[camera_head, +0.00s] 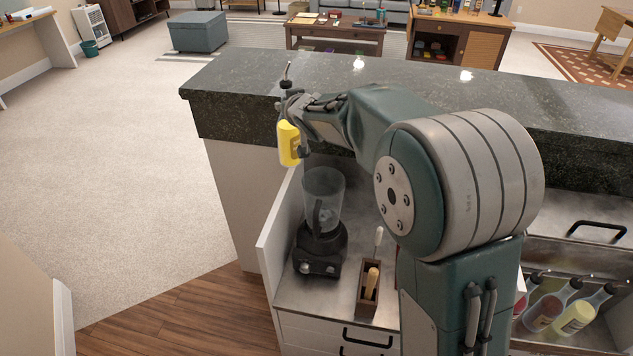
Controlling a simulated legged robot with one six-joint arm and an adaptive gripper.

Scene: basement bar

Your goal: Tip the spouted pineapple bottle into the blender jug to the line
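A yellow bottle (289,144) with a dark cap and a metal spout hangs at my gripper (294,104), its spout pointing up. The bottle is upright or nearly so. My gripper is closed around its neck; the fingers are partly hidden by the bottle and my wrist. The clear blender jug (323,192) stands on its black base (319,250) on the lower counter, below and slightly right of the bottle. The jug looks empty, and I cannot make out a line on it.
A small wooden holder (369,288) with utensils stands right of the blender. A raised dark stone bar top (250,110) runs behind. A white side panel (277,225) edges the lower counter on the left. More spouted bottles (574,317) lie tilted in a rail at lower right.

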